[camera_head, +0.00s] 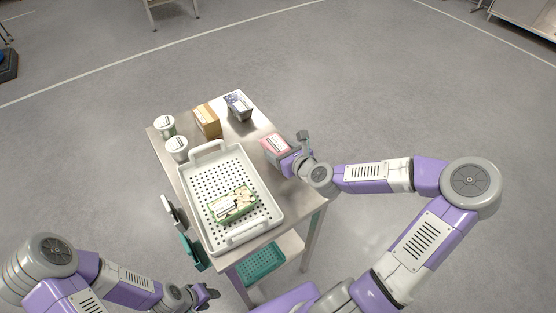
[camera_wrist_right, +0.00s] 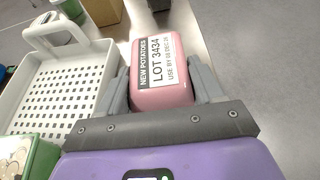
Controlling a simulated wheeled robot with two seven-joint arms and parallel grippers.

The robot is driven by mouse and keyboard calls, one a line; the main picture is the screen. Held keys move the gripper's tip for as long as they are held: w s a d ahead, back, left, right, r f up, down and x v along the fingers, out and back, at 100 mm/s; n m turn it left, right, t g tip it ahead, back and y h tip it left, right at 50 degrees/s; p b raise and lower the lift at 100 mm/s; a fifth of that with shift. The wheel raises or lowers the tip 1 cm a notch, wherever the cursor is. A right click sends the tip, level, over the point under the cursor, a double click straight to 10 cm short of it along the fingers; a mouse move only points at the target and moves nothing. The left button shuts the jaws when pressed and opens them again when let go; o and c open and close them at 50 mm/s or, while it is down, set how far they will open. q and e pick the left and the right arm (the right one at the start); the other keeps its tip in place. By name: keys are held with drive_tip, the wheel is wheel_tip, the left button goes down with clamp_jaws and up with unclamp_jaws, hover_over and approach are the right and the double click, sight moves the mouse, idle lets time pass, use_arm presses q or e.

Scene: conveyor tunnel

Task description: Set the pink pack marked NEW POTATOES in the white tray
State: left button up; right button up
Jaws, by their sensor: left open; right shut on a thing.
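The pink pack (camera_head: 275,147) with the label NEW POTATOES is at the right edge of the table in the head view. In the right wrist view the pack (camera_wrist_right: 163,84) sits between the fingers of my right gripper (camera_wrist_right: 162,92), which is shut on it. Whether the pack touches the table is hard to tell. The white tray (camera_head: 273,213) lies just left of it, with a perforated floor; it also shows in the right wrist view (camera_wrist_right: 98,122). My left gripper (camera_head: 205,294) is open, low at the front left, away from the tray.
A green patterned pack (camera_head: 233,205) lies in the tray's near part. Two white tubs (camera_head: 177,149), a brown box (camera_head: 207,120) and a dark pack (camera_head: 238,106) stand behind the tray. A green crate (camera_head: 262,262) sits on the lower shelf. The tray's far part is clear.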

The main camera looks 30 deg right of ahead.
drive_tip(key=shift+f+b, duration=0.7)
drive_tip(key=shift+f, duration=0.85)
drive_tip(key=shift+f, duration=0.2)
drive_tip(key=o, duration=1.5)
drive_tip(key=shift+r, duration=0.1)
